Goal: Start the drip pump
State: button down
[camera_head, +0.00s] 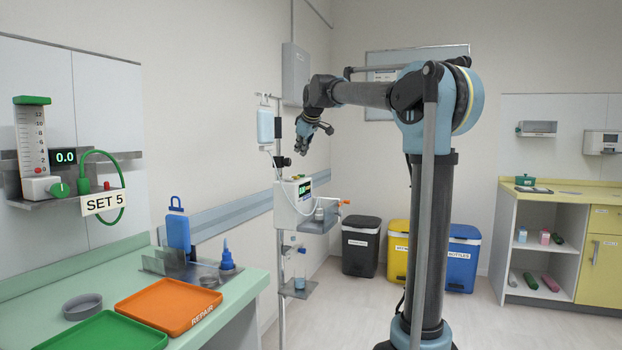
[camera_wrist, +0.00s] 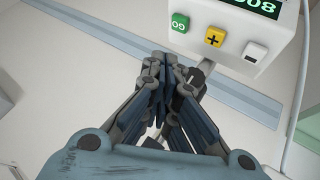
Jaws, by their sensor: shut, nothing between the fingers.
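The drip pump (camera_head: 292,203) is a white box with a small lit display, mounted on a pole left of the middle in the head view. My gripper (camera_head: 328,130) is above and to the right of the pump in the head view. In the wrist view my gripper (camera_wrist: 168,68) is shut and empty, its fingertips just below the GO button in the picture and apart from it.
A drip bag (camera_head: 265,125) hangs on the pole above the pump. A green counter (camera_head: 250,283) with an orange tray (camera_head: 168,307) and a green tray (camera_head: 100,334) stands at the left. A black bin (camera_head: 361,247) stands behind. Open floor lies at the right.

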jog(key=shift+n+t, duration=0.3)
jog(key=shift+n, duration=0.1)
jog(key=w, duration=0.1)
jog(key=w+r, duration=0.1)
jog(key=w, duration=0.1)
jog(key=w+a+r, duration=0.1)
jog(key=shift+w+a+r, duration=0.1)
jog(key=shift+w+r, duration=0.05)
jog(key=shift+w, duration=0.2)
send_over(301, 176)
jog(key=w, duration=0.1)
jog(key=shift+w+a+f, duration=0.1)
jog(key=shift+a+f, duration=0.1)
jog(key=shift+f, duration=1.85)
jog(key=shift+w+a+f, duration=0.1)
jog(key=shift+a+f, duration=0.05)
jog(key=shift+f, duration=2.2)
jog(key=shift+s+f, duration=0.2)
jog(key=shift+s+f, duration=0.1)
jog(key=shift+f, duration=0.05)
